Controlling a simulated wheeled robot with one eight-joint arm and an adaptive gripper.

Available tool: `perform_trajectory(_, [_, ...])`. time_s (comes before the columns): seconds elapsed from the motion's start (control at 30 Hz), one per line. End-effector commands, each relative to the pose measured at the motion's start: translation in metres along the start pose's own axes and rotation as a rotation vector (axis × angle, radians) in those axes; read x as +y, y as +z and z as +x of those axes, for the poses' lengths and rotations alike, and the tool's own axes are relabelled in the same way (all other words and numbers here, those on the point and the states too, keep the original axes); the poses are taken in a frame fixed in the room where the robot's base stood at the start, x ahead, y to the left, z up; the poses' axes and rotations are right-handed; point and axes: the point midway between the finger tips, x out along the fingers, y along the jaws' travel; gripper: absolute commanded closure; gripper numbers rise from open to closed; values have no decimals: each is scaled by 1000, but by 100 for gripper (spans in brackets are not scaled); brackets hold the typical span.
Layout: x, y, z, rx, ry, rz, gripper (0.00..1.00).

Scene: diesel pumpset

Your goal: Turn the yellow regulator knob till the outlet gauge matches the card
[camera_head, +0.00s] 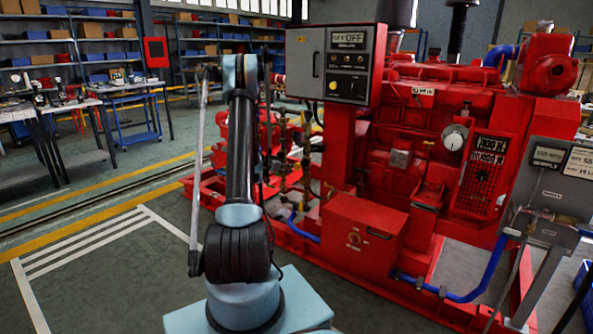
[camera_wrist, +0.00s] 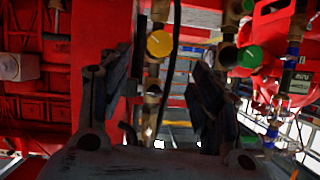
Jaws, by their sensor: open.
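In the wrist view a round yellow knob (camera_wrist: 160,43) sits on brass pipework. My gripper (camera_wrist: 160,62) is open, with one dark finger on each side of the knob in the picture. The knob appears beyond the fingertips, and I see no contact. In the head view my gripper is hidden behind my arm. A grey panel (camera_head: 543,180) at the right carries a white card (camera_head: 581,161) with small print, partly cut off by the frame edge. I cannot make out an outlet gauge reading. A white-faced dial (camera_head: 455,136) sits on the red engine.
A green knob (camera_wrist: 250,56) is right of the yellow one in the wrist view, among pipes. The red engine (camera_head: 440,100) and a grey control box (camera_head: 338,62) fill the head view's right. Shelves and a workbench (camera_head: 125,88) stand left.

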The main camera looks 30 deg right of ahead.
Motion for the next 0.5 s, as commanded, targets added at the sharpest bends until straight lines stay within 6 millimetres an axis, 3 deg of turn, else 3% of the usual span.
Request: perform_trajectory(0.5, [0, 0, 93, 0, 1, 0, 42])
